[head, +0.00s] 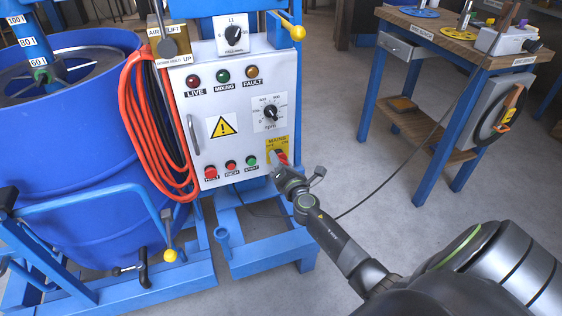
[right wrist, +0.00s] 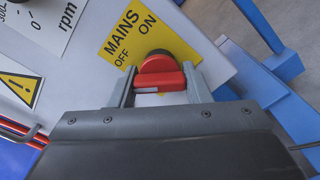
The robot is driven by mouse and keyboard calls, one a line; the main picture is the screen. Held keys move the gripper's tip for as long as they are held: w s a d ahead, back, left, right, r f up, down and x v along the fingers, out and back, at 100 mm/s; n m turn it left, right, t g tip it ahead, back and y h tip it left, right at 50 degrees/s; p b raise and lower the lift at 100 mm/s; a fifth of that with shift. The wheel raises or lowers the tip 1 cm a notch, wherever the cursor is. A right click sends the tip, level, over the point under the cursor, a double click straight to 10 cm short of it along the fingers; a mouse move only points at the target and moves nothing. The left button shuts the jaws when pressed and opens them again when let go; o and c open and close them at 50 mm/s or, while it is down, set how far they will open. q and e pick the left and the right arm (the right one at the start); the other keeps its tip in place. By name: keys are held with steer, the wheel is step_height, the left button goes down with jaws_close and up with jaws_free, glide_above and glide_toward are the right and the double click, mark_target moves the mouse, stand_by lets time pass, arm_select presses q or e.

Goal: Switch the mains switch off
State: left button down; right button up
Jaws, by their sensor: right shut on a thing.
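The mains switch (head: 281,157) is a red rotary handle on a yellow plate at the lower right of the white control panel (head: 203,124). In the right wrist view the red switch handle (right wrist: 160,80) lies between the fingers, beside the yellow MAINS plate (right wrist: 136,36) marked OFF and ON. My right gripper (head: 277,168) is at the switch, with its fingers (right wrist: 160,84) shut on the handle from both sides. I cannot tell for certain which mark the handle points to. My left gripper is not clearly seen.
Orange hose (head: 150,130) hangs at the panel's left side, beside the blue drum (head: 70,150). A blue workbench (head: 440,60) stands at the right. The floor between is open apart from a dark cable.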

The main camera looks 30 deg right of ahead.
steer(key=shift+f, duration=0.15)
steer(key=o, duration=1)
steer(key=shift+s, duration=0.3)
arm_select(q)
steer(key=shift+s+f, duration=0.1)
steer(key=shift+s, duration=0.15)
arm_select(e)
steer(key=v, duration=1.7)
arm_select(q)
steer(key=shift+w, duration=0.2)
arm_select(e)
steer(key=shift+d, duration=0.1)
